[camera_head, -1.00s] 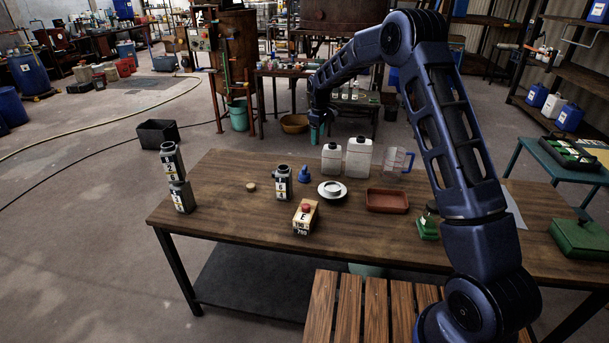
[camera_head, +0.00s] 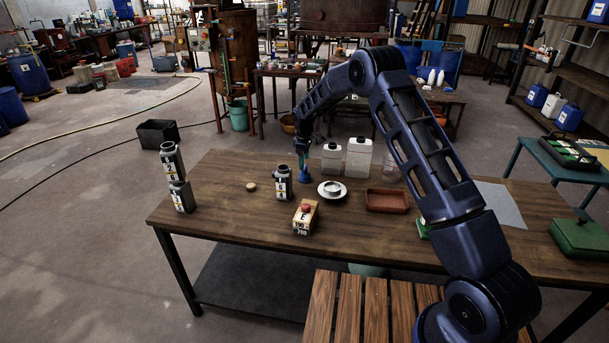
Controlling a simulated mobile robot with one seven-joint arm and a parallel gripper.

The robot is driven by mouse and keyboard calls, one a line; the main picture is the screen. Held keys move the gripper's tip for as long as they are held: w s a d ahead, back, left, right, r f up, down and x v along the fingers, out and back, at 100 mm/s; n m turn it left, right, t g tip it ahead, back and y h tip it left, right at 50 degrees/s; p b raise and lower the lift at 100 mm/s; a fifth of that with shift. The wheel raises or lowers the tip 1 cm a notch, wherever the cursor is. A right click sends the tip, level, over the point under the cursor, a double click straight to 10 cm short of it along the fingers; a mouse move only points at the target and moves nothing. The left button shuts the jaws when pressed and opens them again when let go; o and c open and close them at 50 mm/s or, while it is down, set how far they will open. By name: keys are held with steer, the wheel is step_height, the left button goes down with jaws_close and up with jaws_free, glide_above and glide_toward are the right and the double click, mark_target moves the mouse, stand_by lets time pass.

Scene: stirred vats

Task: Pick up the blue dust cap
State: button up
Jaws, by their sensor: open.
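A small blue piece (camera_head: 304,175), which looks like the blue dust cap, stands on the wooden table near its far edge. It is between a dark labelled canister and a white bottle. My gripper (camera_head: 303,160) points down right over it, with the fingertips at or just above its top. The fingers are open but very small in this view. I cannot tell whether they touch the cap or stand around its top.
Close by are a dark canister (camera_head: 282,183), a white bottle (camera_head: 331,158), a larger white jug (camera_head: 358,156) and a white dish (camera_head: 332,190). A red-topped box (camera_head: 305,217) and brown tray (camera_head: 387,201) are nearer. Two stacked canisters (camera_head: 176,178) stand left. The table's front left is clear.

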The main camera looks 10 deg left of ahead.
mark_target(304, 173)
steer(key=f, duration=0.5)
steer(key=shift+w, duration=0.2)
steer(key=c, duration=1.1)
